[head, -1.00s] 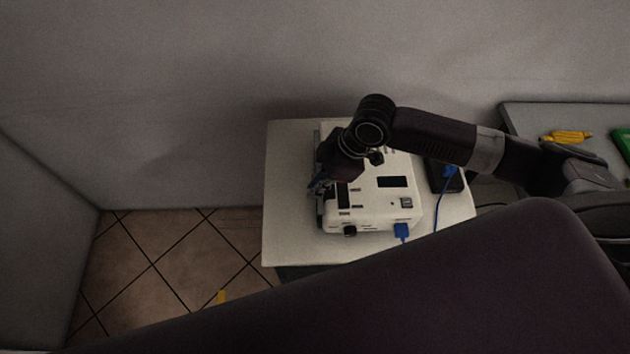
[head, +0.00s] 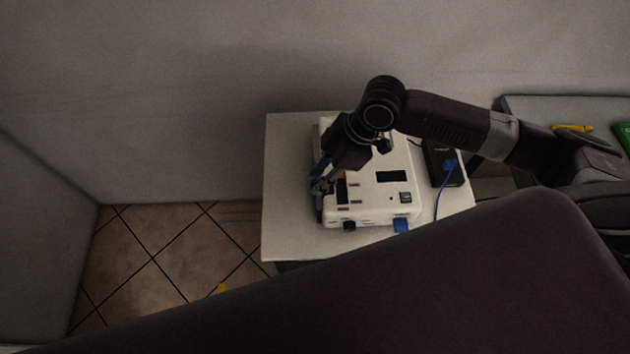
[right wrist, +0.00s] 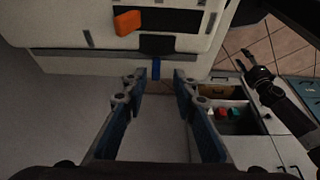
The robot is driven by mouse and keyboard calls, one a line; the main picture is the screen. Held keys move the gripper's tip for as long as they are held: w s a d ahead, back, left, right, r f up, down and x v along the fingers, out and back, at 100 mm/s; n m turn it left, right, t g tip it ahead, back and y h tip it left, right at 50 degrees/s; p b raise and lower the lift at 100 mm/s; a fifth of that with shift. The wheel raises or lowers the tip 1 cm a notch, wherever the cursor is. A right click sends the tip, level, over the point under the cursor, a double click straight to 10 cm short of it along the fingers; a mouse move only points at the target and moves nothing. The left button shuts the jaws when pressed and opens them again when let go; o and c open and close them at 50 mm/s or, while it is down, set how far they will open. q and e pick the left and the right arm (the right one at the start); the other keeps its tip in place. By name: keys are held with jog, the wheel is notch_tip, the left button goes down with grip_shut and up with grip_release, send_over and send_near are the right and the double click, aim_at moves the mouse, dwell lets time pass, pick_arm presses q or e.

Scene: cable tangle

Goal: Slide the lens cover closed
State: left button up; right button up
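A white projector-like device (head: 378,206) lies on a white side table (head: 285,235). It fills the top of the right wrist view (right wrist: 100,55), where an orange tab (right wrist: 128,22) sits at the left end of a black slot (right wrist: 172,22). I cannot tell for sure whether this is the lens cover. My right gripper (head: 321,187) is at the device's left side, and my arm hides part of that side. In the right wrist view its two fingers (right wrist: 160,82) are apart with nothing gripped. My left gripper (right wrist: 248,62) appears small at right, away from the device.
A blue plug (head: 401,225) sits at the device's near edge. A black box (head: 440,165) with a blue cable (head: 441,190) lies to its right. A grey surface at right holds a yellow item (head: 573,128) and a green one. Walls stand behind and at left.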

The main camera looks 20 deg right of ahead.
jog(key=v, duration=0.8)
jog(key=shift+r, duration=0.35)
jog(key=shift+s, duration=0.15)
